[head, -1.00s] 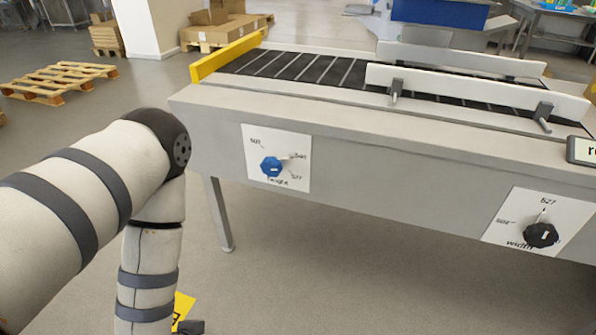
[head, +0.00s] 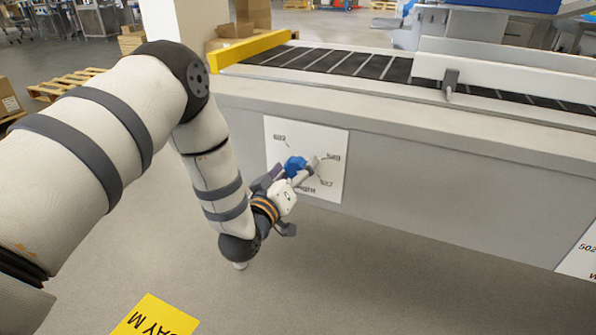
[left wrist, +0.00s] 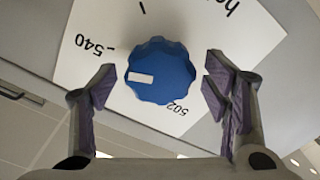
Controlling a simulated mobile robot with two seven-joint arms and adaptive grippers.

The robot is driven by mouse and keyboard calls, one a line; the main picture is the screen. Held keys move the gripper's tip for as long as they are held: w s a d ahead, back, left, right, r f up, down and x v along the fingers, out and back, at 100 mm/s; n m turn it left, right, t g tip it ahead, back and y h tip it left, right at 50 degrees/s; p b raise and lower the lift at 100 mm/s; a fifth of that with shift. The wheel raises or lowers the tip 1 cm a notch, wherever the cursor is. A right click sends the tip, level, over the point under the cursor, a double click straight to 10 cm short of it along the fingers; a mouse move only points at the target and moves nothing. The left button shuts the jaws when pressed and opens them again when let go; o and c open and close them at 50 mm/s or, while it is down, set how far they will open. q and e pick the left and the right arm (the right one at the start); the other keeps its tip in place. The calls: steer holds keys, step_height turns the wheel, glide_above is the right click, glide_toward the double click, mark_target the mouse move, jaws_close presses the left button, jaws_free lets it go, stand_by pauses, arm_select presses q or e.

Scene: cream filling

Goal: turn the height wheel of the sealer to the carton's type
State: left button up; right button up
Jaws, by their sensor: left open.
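The height wheel is a blue scalloped knob (head: 295,166) on a white panel (head: 334,142) on the sealer's grey side (head: 440,185). In the left wrist view the wheel (left wrist: 165,88) has a white pointer mark towards the left, slightly below the line to the 540 tick. The 540 label is at upper left and 502 at lower right; a third tick is at the top, its number out of sight. My left gripper (head: 294,171) is at the wheel. In the left wrist view its open fingers (left wrist: 160,82) stand either side of the wheel, with visible gaps. My right gripper is out of view.
The conveyor belt (head: 335,62) with a yellow end bar (head: 250,48) and a white guide rail (head: 500,72) tops the sealer. The width panel (head: 580,252) shows partly at the right edge. A yellow floor sign (head: 155,318) lies below my left arm. The floor before the sealer is clear.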

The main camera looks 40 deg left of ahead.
arm_select(q)
steer(key=shift+w+a, duration=0.15)
steer(key=shift+w, duration=0.4)
steer(key=c, duration=1.2)
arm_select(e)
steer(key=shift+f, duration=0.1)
arm_select(q)
steer(key=shift+o, duration=0.2)
steer(key=m+p, duration=0.2)
steer(key=m, duration=0.1)
steer(key=shift+r, duration=0.15)
steer(key=m+p, duration=0.2)
steer(key=shift+m, duration=0.4)
steer(key=m+p, duration=0.1)
steer(key=m, duration=0.2)
steer(key=shift+d, duration=0.2)
steer(key=shift+f+m+p, duration=0.2)
steer(key=shift+m+p, duration=0.5)
steer(key=shift+m, duration=0.8)
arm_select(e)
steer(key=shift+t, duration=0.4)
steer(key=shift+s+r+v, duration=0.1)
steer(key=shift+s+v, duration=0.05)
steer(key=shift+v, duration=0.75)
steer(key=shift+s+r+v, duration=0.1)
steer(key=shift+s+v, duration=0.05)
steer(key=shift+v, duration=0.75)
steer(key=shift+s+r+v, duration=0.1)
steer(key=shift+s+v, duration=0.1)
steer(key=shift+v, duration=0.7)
